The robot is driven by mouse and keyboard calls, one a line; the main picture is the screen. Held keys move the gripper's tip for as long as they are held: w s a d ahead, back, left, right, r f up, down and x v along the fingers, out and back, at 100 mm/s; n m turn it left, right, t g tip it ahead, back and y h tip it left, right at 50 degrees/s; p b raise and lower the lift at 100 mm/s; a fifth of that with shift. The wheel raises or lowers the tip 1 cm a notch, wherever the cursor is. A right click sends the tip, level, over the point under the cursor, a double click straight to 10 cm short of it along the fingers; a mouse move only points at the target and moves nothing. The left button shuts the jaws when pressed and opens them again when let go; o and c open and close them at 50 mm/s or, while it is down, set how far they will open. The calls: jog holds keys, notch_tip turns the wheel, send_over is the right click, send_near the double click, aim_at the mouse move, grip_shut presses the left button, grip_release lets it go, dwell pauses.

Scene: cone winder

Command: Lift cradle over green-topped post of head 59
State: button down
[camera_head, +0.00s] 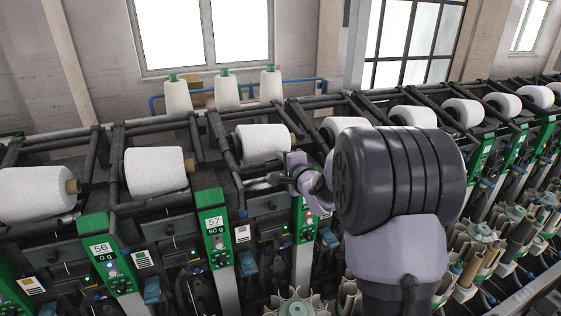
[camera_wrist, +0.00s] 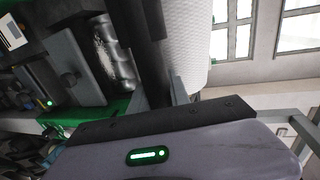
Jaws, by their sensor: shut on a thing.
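My gripper (camera_head: 288,173) is small in the head view, low beside the right end of a white cone (camera_head: 262,144). It appears shut on a dark cradle bar (camera_wrist: 152,45). In the wrist view its grey fingers (camera_wrist: 178,92) meet the bar beside a white cone (camera_wrist: 185,45), but the contact is partly hidden. A green-topped post (camera_head: 306,222) stands just below my gripper; its number is covered. Posts marked 56 (camera_head: 105,252) and 57 (camera_head: 215,235) stand to the left. No label 59 is readable, and my arm covers the heads to the right.
Other cones in cradles line the machine on both sides, including one at the left (camera_head: 38,194). A silvery drum (camera_wrist: 112,55) lies close to the bar. Three white cones (camera_head: 227,90) stand behind the machine. Open air is above the row.

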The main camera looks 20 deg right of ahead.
notch_tip(320, 180, up, 3)
jog(key=shift+s+r+p, duration=0.15)
jog(key=shift+p, duration=0.3)
jog(key=c, duration=1.5)
grip_release()
jog(key=shift+s, duration=0.15)
jog(key=v, duration=1.7)
jog(key=shift+s, duration=0.1)
